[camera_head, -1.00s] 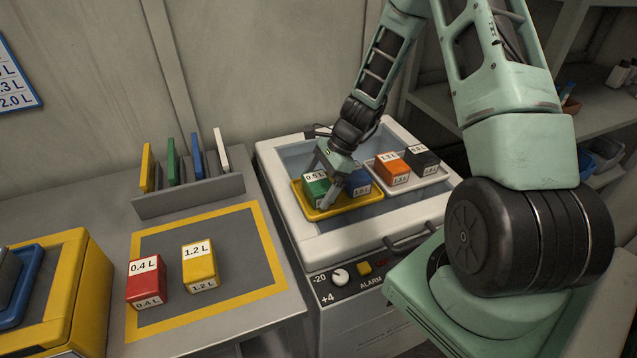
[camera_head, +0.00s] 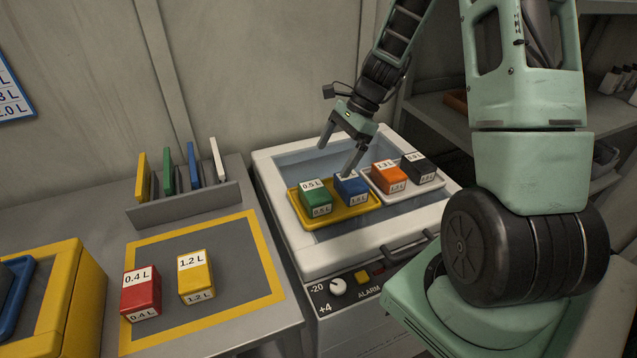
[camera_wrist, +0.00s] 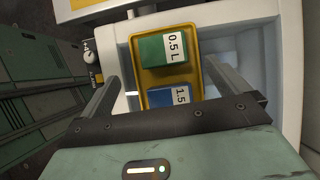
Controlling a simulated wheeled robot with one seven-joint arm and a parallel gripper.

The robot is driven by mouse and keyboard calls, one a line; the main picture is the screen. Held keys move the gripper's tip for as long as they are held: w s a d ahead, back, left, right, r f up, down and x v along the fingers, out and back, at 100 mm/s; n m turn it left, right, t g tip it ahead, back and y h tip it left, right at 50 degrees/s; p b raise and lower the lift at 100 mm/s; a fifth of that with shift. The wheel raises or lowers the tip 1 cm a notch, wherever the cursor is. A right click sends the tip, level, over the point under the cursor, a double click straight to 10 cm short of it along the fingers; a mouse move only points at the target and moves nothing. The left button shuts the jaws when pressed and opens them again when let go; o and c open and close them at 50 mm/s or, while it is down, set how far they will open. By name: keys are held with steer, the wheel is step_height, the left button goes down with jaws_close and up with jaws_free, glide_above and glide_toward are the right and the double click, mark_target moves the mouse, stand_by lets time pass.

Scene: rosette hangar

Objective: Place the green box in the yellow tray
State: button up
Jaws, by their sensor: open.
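The green box (camera_head: 315,197), labelled 0.5 L, sits upright in the left part of the yellow tray (camera_head: 335,219). A blue box (camera_head: 351,189) stands beside it in the same tray. My gripper (camera_head: 340,158) is open and empty, raised above and behind the tray. In the wrist view the green box (camera_wrist: 168,49) lies in the yellow tray (camera_wrist: 150,80), beyond and between the spread fingers (camera_wrist: 165,85). The blue box (camera_wrist: 172,94) shows nearer, partly hidden by the gripper body.
A white tray (camera_head: 409,192) with an orange box (camera_head: 388,176) and a black box (camera_head: 419,167) stands right of the yellow tray, in the same open cooler. A red box (camera_head: 141,292) and a yellow box (camera_head: 195,276) stand on the bench mat (camera_head: 230,261).

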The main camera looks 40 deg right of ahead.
steer(key=s+a+r+n+g+h, duration=0.1)
steer(key=s+a+r+n, duration=0.15)
steer(key=a+n, duration=0.35)
steer(key=s+a+r+n+g+h, duration=0.1)
steer(key=s+a+n, duration=0.25)
steer(key=a, duration=0.45)
steer(key=s+a+r+n+g+h, duration=0.1)
steer(key=s+a+r+n, duration=0.1)
steer(key=a+n, duration=0.4)
steer(key=s+a+r+n+h, duration=0.1)
steer(key=s+a+n, duration=0.3)
steer(key=s+n, duration=0.2)
steer(key=s+a+r+n+t+h, duration=0.1)
steer(key=s+a+n, duration=0.4)
steer(key=s+n, duration=0.2)
steer(key=shift+s+a+r, duration=0.2)
steer(key=shift+s+r, duration=0.15)
steer(key=shift+s, duration=0.45)
